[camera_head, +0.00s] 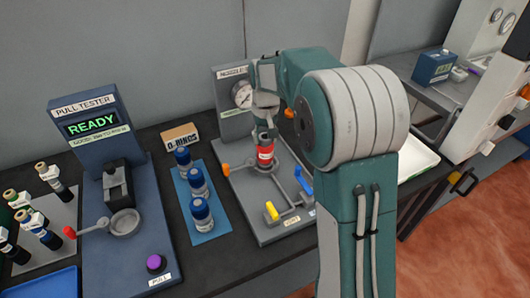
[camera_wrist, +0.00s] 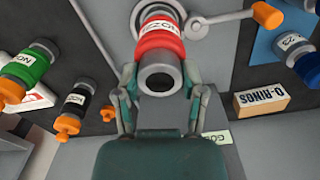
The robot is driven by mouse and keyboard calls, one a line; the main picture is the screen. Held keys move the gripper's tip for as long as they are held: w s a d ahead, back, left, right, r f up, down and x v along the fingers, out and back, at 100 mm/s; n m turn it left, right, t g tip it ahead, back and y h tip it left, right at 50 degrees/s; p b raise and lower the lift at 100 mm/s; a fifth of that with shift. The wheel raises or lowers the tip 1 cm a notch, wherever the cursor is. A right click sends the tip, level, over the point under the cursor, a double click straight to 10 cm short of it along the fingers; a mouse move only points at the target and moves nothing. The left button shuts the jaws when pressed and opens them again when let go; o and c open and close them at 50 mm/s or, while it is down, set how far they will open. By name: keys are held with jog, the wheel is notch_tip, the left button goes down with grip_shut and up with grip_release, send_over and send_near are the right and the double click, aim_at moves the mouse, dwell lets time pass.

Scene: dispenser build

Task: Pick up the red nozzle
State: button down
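The red nozzle (camera_head: 266,153) stands upright in the fixture of the nozzle station (camera_head: 240,190) in the head view. In the wrist view the red nozzle (camera_wrist: 158,38) shows its white label and the dark round opening of its grey end. My gripper (camera_head: 264,118) is just above the nozzle's top, pointing down. In the wrist view the fingers of my gripper (camera_wrist: 159,78) are spread, one on each side of the grey end. They are very close to it, and I see no clear grip.
A gauge (camera_head: 242,95) stands behind the nozzle. The O-rings box (camera_head: 180,136) and several blue bottles (camera_head: 198,182) are left.

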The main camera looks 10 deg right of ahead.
dwell(0.3)
jog(key=shift+r, duration=0.25)
notch_tip(320, 180, up, 3)
jog(key=shift+w+f, duration=0.1)
jog(key=s+d+r, duration=0.1)
jog(key=s+r, duration=0.8)
jog(key=s, duration=0.5)
jog(key=shift+d+r, duration=0.35)
